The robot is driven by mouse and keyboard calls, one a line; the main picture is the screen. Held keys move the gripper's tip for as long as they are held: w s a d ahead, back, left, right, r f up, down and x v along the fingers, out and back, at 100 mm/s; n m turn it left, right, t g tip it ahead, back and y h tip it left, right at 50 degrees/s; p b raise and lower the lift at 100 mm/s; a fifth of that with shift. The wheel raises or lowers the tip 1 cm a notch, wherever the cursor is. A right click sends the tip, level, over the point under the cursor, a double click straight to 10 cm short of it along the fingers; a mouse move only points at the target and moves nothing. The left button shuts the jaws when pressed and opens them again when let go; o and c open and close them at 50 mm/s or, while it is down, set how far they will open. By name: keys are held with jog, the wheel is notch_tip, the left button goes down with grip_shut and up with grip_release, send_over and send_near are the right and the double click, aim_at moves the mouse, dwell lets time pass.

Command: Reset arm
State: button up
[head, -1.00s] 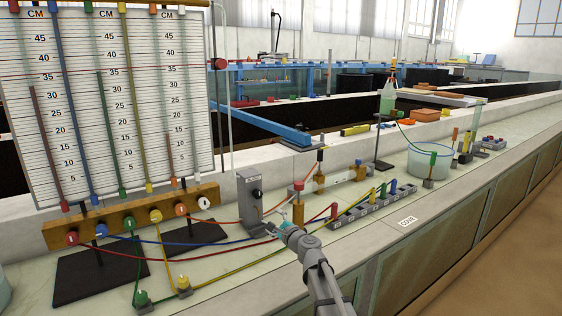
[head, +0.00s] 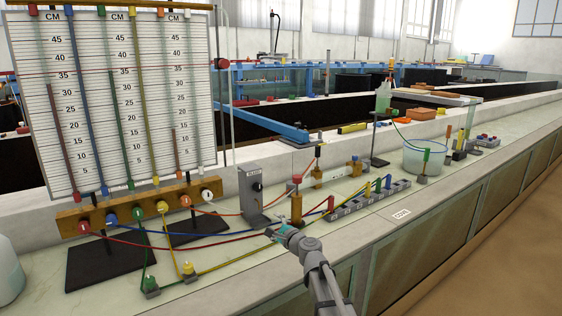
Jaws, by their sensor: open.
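My gripper (head: 279,231) is at the end of my arm, which reaches up from the bottom of the head view. It is small in the picture, with its jaws open and nothing visible between them.
A manometer board (head: 110,110) with coloured tubes stands at left, its tubes trailing across the bench. A grey valve block (head: 360,203) lies right of my gripper. A clear tub (head: 422,160) stands farther right. The bench front by the white label (head: 400,214) is clear.

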jog(key=s+d+f+n+g+h, duration=0.2)
jog(key=s+d+f+n+g, duration=0.3)
jog(key=s, duration=0.3)
jog(key=s+d+f+n+g+h, duration=0.3)
jog(key=s+f+n, duration=0.25)
jog(key=s, duration=0.25)
jog(key=s+d+f+n+g+h, duration=0.2)
jog(key=s+d+f+n+g, duration=0.25)
jog(key=s+f, duration=0.2)
jog(key=s+d+n+g+h, duration=0.2)
jog(key=s+d+h, duration=0.1)
jog(key=s+d, duration=0.45)
notch_tip(320, 180, up, 15)
jog(key=p, duration=1.6)
jog(key=shift+r, duration=0.15)
jog(key=shift+a, duration=0.1)
